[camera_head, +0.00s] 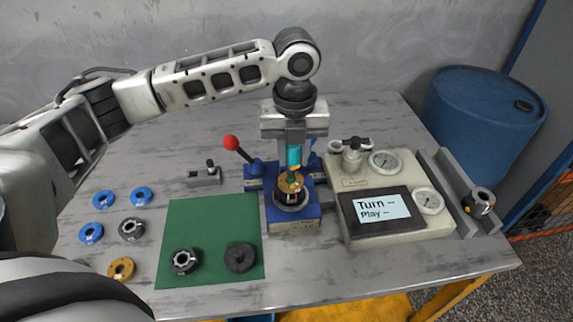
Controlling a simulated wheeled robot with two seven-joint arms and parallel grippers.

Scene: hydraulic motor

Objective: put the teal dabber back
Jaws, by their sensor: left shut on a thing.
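My left gripper (294,136) reaches in from the left and points down over the middle of the table. It is shut on the teal dabber (294,156), which hangs upright below the fingers. The dabber's lower end is close above a brass-coloured part (290,184) on the blue motor fixture (293,222). I cannot tell whether the dabber touches that part. The upper part of the dabber is hidden by the gripper. My right gripper is not in view.
A red-knobbed lever (231,143) stands left of the fixture. A gauge panel (400,236) with a "Turn, Play" screen (381,211) is on the right, beside a grey rail (448,190). Blue rings (104,199) lie at left.

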